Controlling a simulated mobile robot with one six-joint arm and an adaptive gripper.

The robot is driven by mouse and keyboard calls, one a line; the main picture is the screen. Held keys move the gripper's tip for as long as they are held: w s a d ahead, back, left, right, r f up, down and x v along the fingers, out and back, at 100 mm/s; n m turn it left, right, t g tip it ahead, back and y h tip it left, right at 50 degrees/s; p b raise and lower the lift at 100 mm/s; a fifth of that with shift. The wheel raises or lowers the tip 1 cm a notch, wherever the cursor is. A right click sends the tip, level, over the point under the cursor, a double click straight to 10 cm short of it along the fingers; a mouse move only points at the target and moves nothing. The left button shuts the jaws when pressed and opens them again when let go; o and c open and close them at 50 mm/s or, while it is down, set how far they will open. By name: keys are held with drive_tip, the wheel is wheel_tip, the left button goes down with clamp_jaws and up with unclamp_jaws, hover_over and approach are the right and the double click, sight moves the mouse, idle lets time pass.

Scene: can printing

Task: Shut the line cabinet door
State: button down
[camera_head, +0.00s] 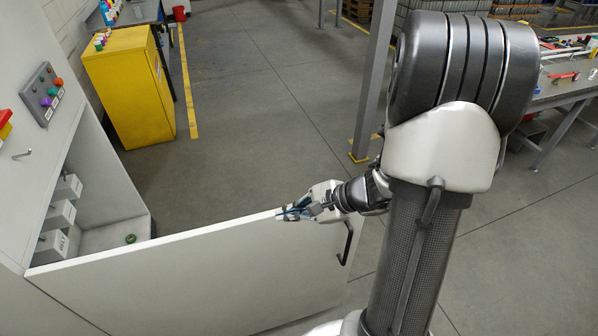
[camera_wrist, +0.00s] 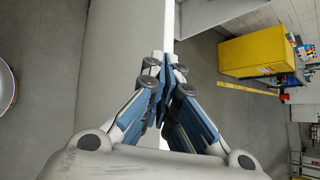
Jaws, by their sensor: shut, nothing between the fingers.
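The line cabinet (camera_head: 105,165) stands at the left in the head view, with its inside showing. Its white door (camera_head: 185,285) stands wide open and reaches right across the lower part of the view. A black handle (camera_head: 347,243) is on the door near its free end. My gripper (camera_head: 280,214) is shut and empty at the door's top edge, near the free end. In the wrist view, the closed fingertips (camera_wrist: 166,65) lie over the door's edge (camera_wrist: 167,25). I cannot tell whether they touch it.
Inside the cabinet are several grey boxes (camera_head: 60,214) and a small green round item (camera_head: 130,239). A button panel (camera_head: 42,94) is on the cabinet front. A yellow cabinet (camera_head: 128,88) stands behind. A grey post (camera_head: 373,85) rises beyond my arm. The floor between is clear.

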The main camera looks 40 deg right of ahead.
drive_tip(key=s+d+f+m+t+h, duration=0.1)
drive_tip(key=s+d+f+m+h, duration=0.15)
drive_tip(key=d+f+m, duration=0.35)
drive_tip(key=s+d+f+m+t+h, duration=0.1)
drive_tip(key=s+d+f+m+h, duration=0.15)
drive_tip(key=d+f+m, duration=0.4)
drive_tip(key=s+d+f+m+g+h, duration=0.1)
drive_tip(key=s+d+f+m+h, duration=0.3)
drive_tip(key=s+d+f+m, duration=0.55)
drive_tip(key=w+d+f+n+b, duration=0.1)
drive_tip(key=w+d+f+n, duration=0.1)
drive_tip(key=w+f, duration=0.7)
drive_tip(key=shift+f+n+b, duration=0.15)
drive_tip(key=shift+n+b, duration=0.25)
drive_tip(key=shift+n, duration=0.3)
